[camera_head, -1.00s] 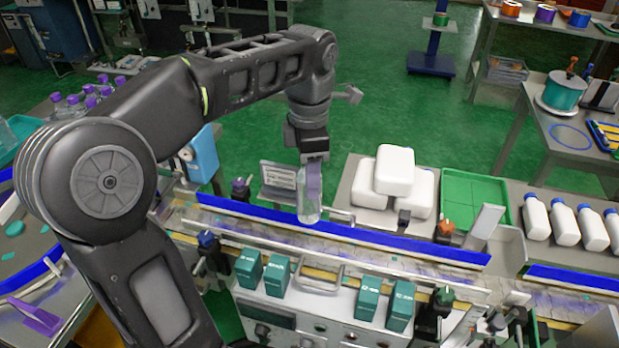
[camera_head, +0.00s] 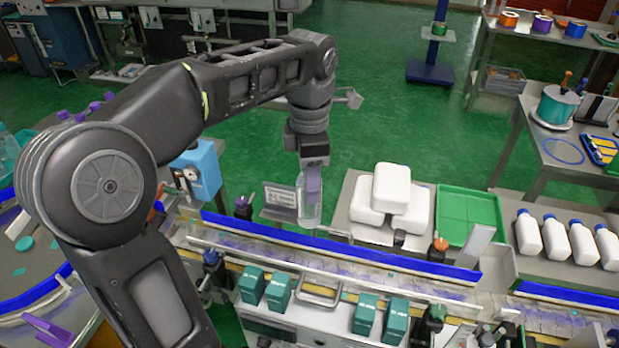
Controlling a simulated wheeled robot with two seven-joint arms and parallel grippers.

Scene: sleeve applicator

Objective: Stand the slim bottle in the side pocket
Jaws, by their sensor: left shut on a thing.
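My left gripper (camera_head: 313,166) points down and is shut on a slim clear bottle (camera_head: 308,210). The bottle hangs upright, its base near the far edge of the blue conveyor rail (camera_head: 345,249). A purple piece shows at the jaws along the bottle's upper part; I cannot tell whether it belongs to the bottle or the gripper. The bottle's top is hidden by the jaws. A grey upright plate (camera_head: 279,196) stands just left of the bottle. I cannot clearly make out the side pocket. My right gripper is not in view.
White containers (camera_head: 391,187) stand on a grey surface right of the bottle, with a green tray (camera_head: 470,213) beyond. Teal boxes (camera_head: 364,314) line the conveyor's near side. White bottles (camera_head: 556,238) lie at right. Purple-capped bottles (camera_head: 80,116) stand at far left.

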